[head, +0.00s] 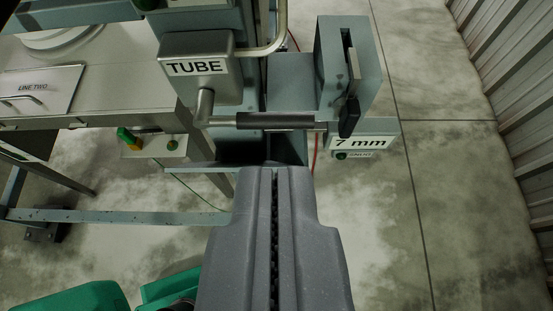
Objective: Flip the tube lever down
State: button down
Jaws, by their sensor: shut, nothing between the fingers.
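The tube lever (274,121) is a bar with a dark grip. It runs level to the right from a pivot under a grey box labelled TUBE (196,68). My gripper (277,172) is shut and empty, its two fingers together. In the picture its tips are just below the lever's dark grip. A gap shows between tips and lever, and I cannot tell the depth between them.
A grey slotted block with a dark handle (349,118) stands right of the lever, above a 7 mm label (361,143). A LINE TWO panel (38,88) is at the left. Green objects (75,298) lie at lower left. Concrete floor (460,200) is clear at right, beside a corrugated wall (525,90).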

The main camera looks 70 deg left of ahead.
jog(key=a+f+b, duration=0.1)
jog(key=a+f, duration=0.1)
send_over(274, 127)
jog(key=d, duration=0.2)
jog(key=shift+f, duration=1.75)
jog(key=shift+s+d+f, duration=0.15)
jog(key=shift+s+f, duration=0.2)
jog(key=shift+f, duration=0.3)
jog(key=shift+w+a+f+p, duration=0.15)
jog(key=shift+f+p, duration=0.1)
jog(key=shift+f, duration=0.35)
jog(key=shift+a+f+p, duration=0.1)
jog(key=shift+f+p, duration=0.1)
jog(key=shift+f, duration=0.4)
jog(key=shift+a, duration=0.1)
